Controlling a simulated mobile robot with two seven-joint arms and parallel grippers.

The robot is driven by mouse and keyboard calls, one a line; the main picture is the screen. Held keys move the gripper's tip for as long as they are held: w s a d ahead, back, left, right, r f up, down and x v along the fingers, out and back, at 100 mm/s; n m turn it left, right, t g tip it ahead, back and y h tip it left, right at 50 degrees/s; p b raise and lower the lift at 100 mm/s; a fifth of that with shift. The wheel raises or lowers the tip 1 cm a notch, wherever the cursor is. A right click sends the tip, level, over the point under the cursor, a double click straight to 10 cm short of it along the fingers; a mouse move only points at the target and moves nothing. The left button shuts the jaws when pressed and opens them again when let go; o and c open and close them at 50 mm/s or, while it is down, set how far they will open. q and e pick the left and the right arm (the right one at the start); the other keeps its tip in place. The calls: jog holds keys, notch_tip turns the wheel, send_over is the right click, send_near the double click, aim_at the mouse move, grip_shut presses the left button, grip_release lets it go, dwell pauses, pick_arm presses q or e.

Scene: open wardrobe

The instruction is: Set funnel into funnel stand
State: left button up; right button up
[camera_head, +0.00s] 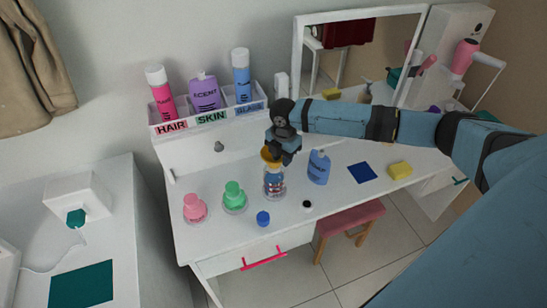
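The orange-yellow funnel (269,155) is at the mouth of a clear bottle with red and blue contents (275,184) on the white vanity. My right gripper (284,156) reaches down from the upper right, with its dark fingers at the funnel's right side. The fingers are small and partly overlap the funnel, so I cannot tell whether they grip it. A small white ring with a black centre (307,205) lies to the right of the clear bottle; it may be the funnel stand, but I cannot be sure. My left gripper is not in view.
A pink bottle (194,209) and green bottle (234,198) stand left of the clear bottle. A blue bottle (318,168) stands right of it, and a blue cap (263,218) in front. A labelled rack (211,117) is behind. A blue square (362,173) and yellow block (400,170) lie farther right.

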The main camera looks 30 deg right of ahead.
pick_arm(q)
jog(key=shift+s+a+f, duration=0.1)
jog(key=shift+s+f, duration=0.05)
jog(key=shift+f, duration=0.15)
pick_arm(e)
grip_shut()
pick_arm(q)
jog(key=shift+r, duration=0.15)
pick_arm(e)
jog(key=shift+r, duration=0.1)
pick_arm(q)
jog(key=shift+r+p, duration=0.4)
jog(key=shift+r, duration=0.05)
pick_arm(e)
jog(key=shift+r, duration=0.3)
pick_arm(q)
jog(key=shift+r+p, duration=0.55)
jog(key=shift+p, duration=0.15)
pick_arm(e)
jog(key=shift+r, duration=0.7)
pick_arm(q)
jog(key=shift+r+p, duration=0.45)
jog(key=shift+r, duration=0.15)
pick_arm(e)
jog(key=shift+r, duration=0.45)
